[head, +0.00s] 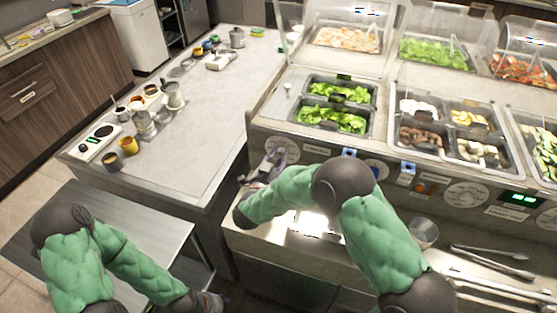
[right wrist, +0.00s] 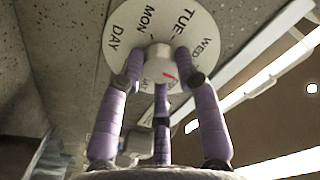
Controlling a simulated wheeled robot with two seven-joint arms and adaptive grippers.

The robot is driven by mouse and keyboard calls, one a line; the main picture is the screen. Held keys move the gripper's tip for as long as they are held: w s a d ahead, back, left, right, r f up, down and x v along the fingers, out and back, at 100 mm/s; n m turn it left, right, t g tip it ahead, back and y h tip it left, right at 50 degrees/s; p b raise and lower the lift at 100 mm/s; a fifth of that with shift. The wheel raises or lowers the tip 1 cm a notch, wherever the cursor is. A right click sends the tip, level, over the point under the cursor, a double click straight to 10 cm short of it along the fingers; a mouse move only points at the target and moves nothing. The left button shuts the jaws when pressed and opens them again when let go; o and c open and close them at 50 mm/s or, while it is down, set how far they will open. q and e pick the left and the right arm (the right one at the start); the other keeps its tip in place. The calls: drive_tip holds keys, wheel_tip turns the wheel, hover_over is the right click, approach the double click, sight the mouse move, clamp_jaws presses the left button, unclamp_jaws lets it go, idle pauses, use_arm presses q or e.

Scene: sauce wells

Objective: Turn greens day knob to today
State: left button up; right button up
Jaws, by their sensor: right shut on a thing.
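The greens day knob (right wrist: 160,72) is a white knob with a red mark, in front of a round white dial (right wrist: 126,40) lettered DAY, MON, TUE and WED. In the head view the dial (head: 284,149) is on the counter's front panel, below the lettuce pans. My right gripper (head: 270,163) has purple fingers around the knob and is shut on it; its fingers also show in the right wrist view (right wrist: 162,82). Which day the red mark points to is hard to tell. My left gripper (head: 208,301) is low at the bottom, away from the panel; its fingers are unclear.
Another white dial (head: 467,194) and a green-lit display (head: 522,198) are farther right on the panel. Tongs (head: 490,257) and a clear cup (head: 424,232) lie on the steel ledge below. A grey table (head: 200,110) with jars and pots stands to the left.

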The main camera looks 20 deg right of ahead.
drive_tip(key=shift+s+a+f, duration=0.1)
drive_tip(key=shift+f, duration=0.3)
drive_tip(key=o, duration=1)
drive_tip(key=shift+o, duration=0.7)
drive_tip(key=shift+r, duration=0.15)
drive_tip(key=shift+r, duration=0.1)
drive_tip(key=v, duration=1.1)
drive_tip(key=shift+s+a, duration=0.25)
drive_tip(key=shift+s, duration=0.05)
